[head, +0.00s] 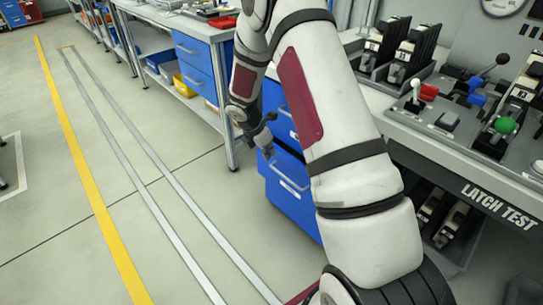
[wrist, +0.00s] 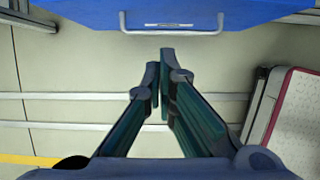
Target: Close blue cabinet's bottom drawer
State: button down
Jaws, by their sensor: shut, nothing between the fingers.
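The blue cabinet (head: 284,122) stands beneath the benches at the centre of the head view, partly hidden behind my arm. Its bottom drawer (head: 296,203) has a pale bar handle and sticks out past the part above it. My gripper (head: 267,152) is shut and empty, pointing down, in front of the cabinet's left side near the drawer's upper edge. In the wrist view, my gripper's fingertips (wrist: 160,62) lie just below a blue drawer front (wrist: 215,12) and its bar handle (wrist: 172,32). I cannot tell whether they touch it.
The latch test bench (head: 440,140) with levers and knobs stands at the right. A workbench with blue drawers (head: 196,62) stands behind, with blue and yellow bins (head: 177,82) on its lower shelf. The floor (head: 150,215) at the left is clear, marked by a yellow line.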

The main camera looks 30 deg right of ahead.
jog(key=n+t+h+b, duration=0.2)
jog(key=n+h+b, duration=0.5)
jog(key=n+h, duration=0.85)
send_near(289, 159)
jog(key=d+b, duration=0.1)
jog(key=d, duration=0.1)
jog(key=d+r+n+y+b, duration=0.1)
jog(key=d+b, duration=0.1)
jog(key=d+r+n+y+b, duration=0.1)
jog(key=d, duration=0.1)
jog(key=shift+w+d+n, duration=0.2)
jog(key=shift+w+n, duration=0.05)
jog(key=shift+w, duration=0.15)
jog(key=shift+d, duration=0.2)
